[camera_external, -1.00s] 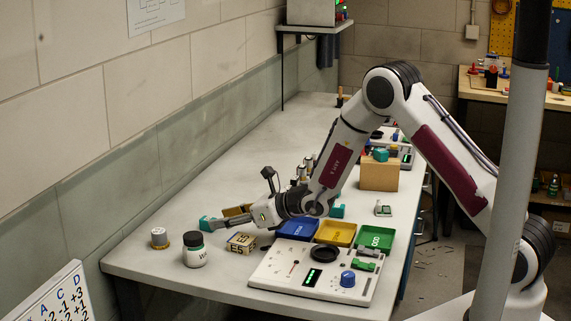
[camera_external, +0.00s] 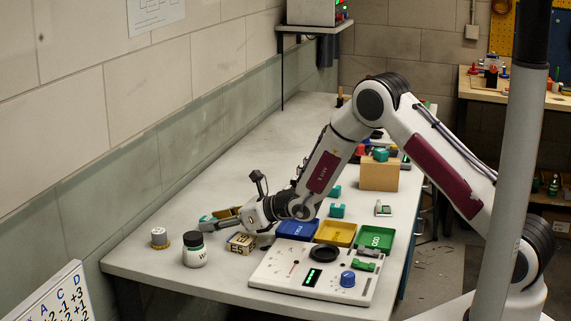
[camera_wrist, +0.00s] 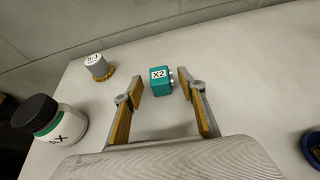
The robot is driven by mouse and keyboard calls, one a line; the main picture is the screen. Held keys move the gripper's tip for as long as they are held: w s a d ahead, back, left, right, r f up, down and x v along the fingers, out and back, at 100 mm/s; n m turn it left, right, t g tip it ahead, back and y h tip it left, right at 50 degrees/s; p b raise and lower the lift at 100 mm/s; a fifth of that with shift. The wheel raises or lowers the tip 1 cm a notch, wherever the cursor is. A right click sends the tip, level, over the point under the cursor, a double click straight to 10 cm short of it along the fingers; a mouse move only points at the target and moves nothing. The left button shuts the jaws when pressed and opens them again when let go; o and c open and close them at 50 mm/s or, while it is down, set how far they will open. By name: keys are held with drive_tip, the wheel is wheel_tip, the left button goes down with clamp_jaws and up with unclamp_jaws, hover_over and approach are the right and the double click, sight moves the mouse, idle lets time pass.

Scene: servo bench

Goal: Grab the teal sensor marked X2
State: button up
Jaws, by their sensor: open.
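The teal sensor (camera_wrist: 161,83) has a white label reading X2 and sits on the bench top in the wrist view. It lies just beyond and between the tips of my gripper (camera_wrist: 164,86), nearer the right finger. The gripper is open and empty, with its fingers on either side of the approach to the sensor. In the external view my gripper (camera_external: 220,217) is low over the left part of the bench. A bit of teal (camera_external: 204,218) shows at its tips there, and the rest of the sensor is hidden.
A white jar with a dark lid (camera_wrist: 54,122) stands left of my gripper in the wrist view. A grey and yellow cylinder (camera_wrist: 98,66) is behind it. In the external view, a marked block (camera_external: 241,244), a blue tray (camera_external: 297,230) and a panel (camera_external: 315,272) are nearby.

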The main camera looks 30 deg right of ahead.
drive_tip(key=shift+x, duration=1.1)
drive_tip(key=c, duration=1.1)
